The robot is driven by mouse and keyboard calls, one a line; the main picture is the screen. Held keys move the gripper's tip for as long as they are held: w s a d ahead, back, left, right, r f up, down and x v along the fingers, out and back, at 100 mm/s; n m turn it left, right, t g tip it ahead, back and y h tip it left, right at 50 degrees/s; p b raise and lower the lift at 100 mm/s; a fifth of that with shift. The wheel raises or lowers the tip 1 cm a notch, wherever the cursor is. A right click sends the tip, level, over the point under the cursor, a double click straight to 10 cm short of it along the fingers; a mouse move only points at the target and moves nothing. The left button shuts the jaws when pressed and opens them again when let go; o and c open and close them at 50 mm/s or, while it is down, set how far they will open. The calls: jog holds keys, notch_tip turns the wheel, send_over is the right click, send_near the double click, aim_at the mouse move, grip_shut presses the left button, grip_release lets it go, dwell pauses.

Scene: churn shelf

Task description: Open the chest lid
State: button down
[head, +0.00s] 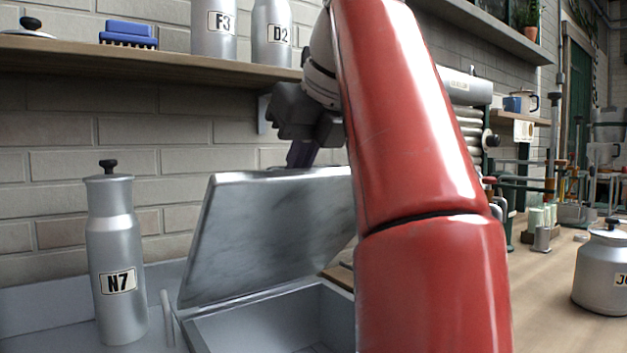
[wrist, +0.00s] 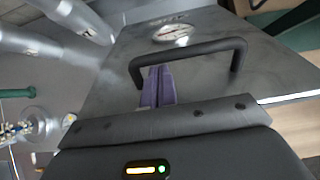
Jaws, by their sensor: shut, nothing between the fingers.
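The grey metal chest (head: 270,325) stands on the counter with its lid (head: 265,235) raised steeply, so the inside of the box shows in the head view. My gripper (head: 302,153) is at the lid's top edge, behind it as the head camera sees it. In the wrist view the lid's outer face (wrist: 205,75) carries a dark bar handle (wrist: 190,58) and a round dial (wrist: 172,33). My purple fingertips (wrist: 157,88) are shut together with nothing held, close to the handle bar and partly under it. Contact cannot be made out.
A metal bottle marked N7 (head: 117,265) stands just left of the chest. A wooden shelf (head: 150,62) above holds bottles and a blue brush (head: 128,34). A churn (head: 603,270) stands on the wooden counter at right. My red arm blocks the chest's right side.

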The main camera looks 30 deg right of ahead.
jog(key=shift+w+r, duration=0.35)
jog(key=shift+w, duration=0.1)
jog(key=shift+f, duration=0.1)
dwell(0.5)
